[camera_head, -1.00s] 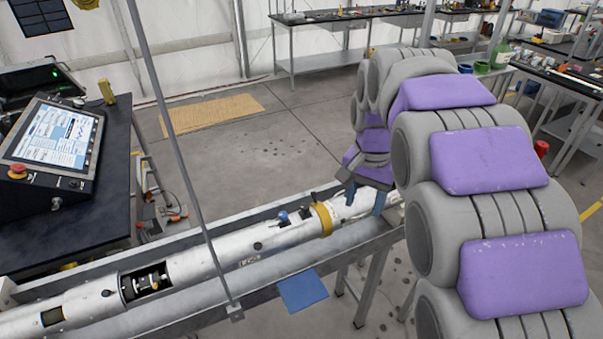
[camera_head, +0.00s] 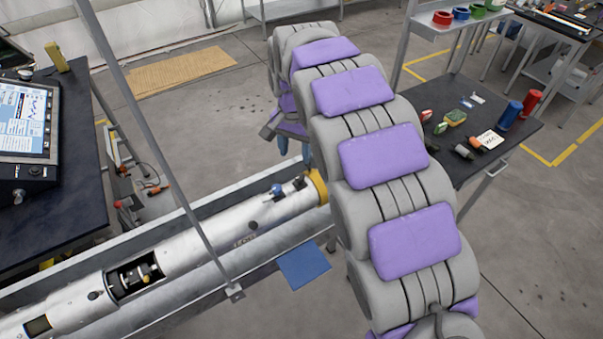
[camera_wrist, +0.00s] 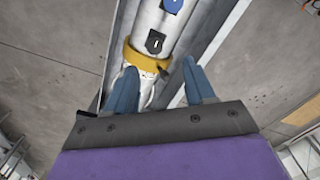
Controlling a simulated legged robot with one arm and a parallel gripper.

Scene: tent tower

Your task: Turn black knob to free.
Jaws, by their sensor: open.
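The silver tube (camera_head: 205,245) lies along a grey metal trough. A black knob with a white mark (camera_wrist: 155,41) sits on the tube just beyond the yellow ring (camera_wrist: 146,60) in the wrist view. In the head view a small black knob (camera_head: 299,183) stands by the yellow ring (camera_head: 319,187). A blue knob (camera_head: 277,190) is near it and also shows at the wrist view's top edge (camera_wrist: 172,5). My gripper (camera_wrist: 159,66) is open and empty, its blue fingers apart, with the ring showing between them and the black knob beyond the tips. My arm hides the tube's right end.
A thin grey upright rod (camera_head: 160,140) crosses in front of the tube. A blue plate (camera_head: 304,265) sticks out from the trough's near side. A console screen (camera_head: 25,120) stands on a dark table at left. A dark table (camera_head: 485,135) with tools is at right.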

